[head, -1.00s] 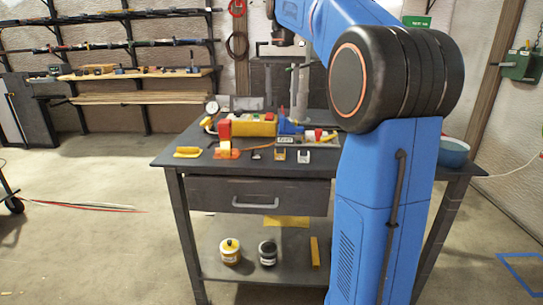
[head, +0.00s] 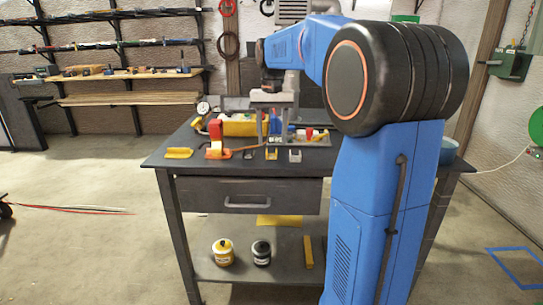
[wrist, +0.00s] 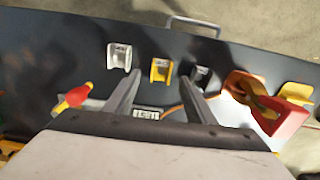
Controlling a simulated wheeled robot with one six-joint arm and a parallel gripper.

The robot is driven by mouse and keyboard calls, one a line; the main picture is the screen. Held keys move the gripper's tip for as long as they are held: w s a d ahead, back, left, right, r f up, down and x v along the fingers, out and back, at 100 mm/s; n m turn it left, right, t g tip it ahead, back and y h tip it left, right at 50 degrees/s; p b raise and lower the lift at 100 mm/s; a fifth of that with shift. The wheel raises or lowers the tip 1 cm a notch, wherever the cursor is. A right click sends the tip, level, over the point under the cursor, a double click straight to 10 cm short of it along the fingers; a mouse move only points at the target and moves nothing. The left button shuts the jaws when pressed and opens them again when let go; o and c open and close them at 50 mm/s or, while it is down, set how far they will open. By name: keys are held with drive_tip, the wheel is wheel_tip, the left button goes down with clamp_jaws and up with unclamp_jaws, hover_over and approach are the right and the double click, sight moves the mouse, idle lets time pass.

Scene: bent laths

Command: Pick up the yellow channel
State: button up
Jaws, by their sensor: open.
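The yellow channel (wrist: 160,69) is a short, bent piece lying on the dark bench top. In the wrist view it shows just beyond and between my fingertips, untouched. In the head view the yellow channel (head: 271,153) lies near the bench's front edge, in the middle of a row of three. My gripper (wrist: 158,84) is open, with nothing between its fingers. The head view shows my gripper (head: 273,125) above the bench, behind the row.
A silver channel (wrist: 119,57) and a dark channel (wrist: 204,76) flank the yellow one closely. An orange-and-red clamp (head: 217,140) and a yellow piece (head: 179,153) stand to the left. A drawer handle (head: 247,205) sits below the front edge.

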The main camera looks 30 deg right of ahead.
sight(271, 156)
drive_tip(key=shift+s+a+f, duration=0.1)
drive_tip(key=shift+a+f, duration=0.05)
drive_tip(key=shift+f, duration=1.8)
drive_tip(key=c, duration=1.1)
drive_tip(key=shift+r, duration=0.15)
